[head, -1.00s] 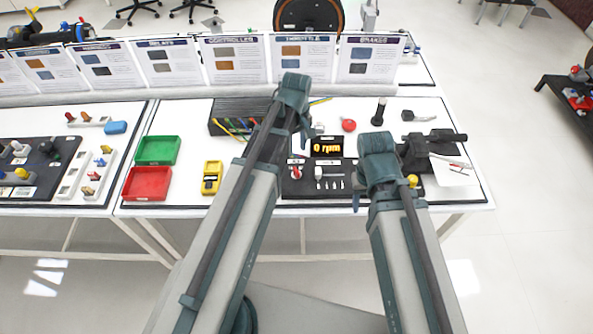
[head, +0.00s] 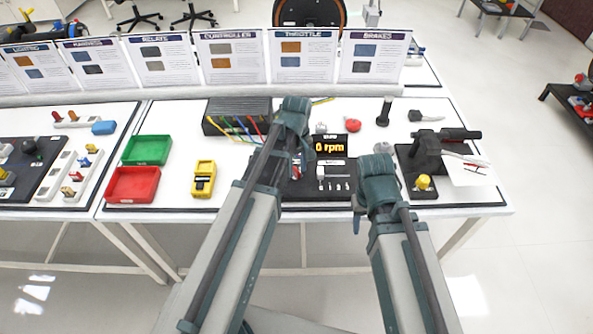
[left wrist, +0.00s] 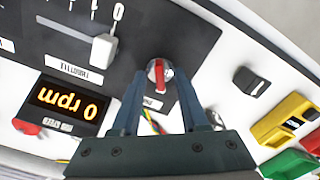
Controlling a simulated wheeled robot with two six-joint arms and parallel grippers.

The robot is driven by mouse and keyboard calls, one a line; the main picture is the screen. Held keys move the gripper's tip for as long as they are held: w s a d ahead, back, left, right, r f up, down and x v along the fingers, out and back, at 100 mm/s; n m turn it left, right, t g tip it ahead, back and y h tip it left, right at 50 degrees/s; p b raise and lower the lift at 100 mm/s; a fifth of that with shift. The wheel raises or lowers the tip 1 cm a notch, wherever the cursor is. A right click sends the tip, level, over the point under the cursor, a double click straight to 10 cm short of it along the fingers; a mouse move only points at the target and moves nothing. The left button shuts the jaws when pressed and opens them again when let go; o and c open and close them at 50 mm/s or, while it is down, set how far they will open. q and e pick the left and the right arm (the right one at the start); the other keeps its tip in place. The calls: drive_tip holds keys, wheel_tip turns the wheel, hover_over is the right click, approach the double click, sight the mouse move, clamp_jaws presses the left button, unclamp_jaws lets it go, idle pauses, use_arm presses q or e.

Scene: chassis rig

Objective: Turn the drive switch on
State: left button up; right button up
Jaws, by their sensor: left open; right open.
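The drive switch, a red bar knob on a round silver base (left wrist: 160,74), sits on the black panel. Its small label is partly hidden and too small to read. My left gripper (left wrist: 160,88) is open, with one finger on each side of the knob; I cannot tell whether they touch it. In the head view my left gripper (head: 299,166) is over the left part of the panel and hides the switch. The display (head: 330,146) reads 0 rpm. My right gripper (head: 358,214) is open and empty by the panel's right front edge.
A white slider lever (left wrist: 103,50) stands beside the switch. A yellow meter (head: 203,180), a green tray (head: 147,150) and a red tray (head: 132,185) lie to the left. A black pedal unit with a yellow knob (head: 423,182) stands to the right.

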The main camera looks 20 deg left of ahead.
use_arm(q)
drive_tip(key=shift+c, duration=0.3)
clamp_jaws()
drive_tip(key=shift+m, duration=0.3)
drive_tip(key=m, duration=0.5)
drive_tip(key=shift+m, duration=0.3)
drive_tip(key=m, duration=0.5)
drive_tip(key=shift+m, duration=0.3)
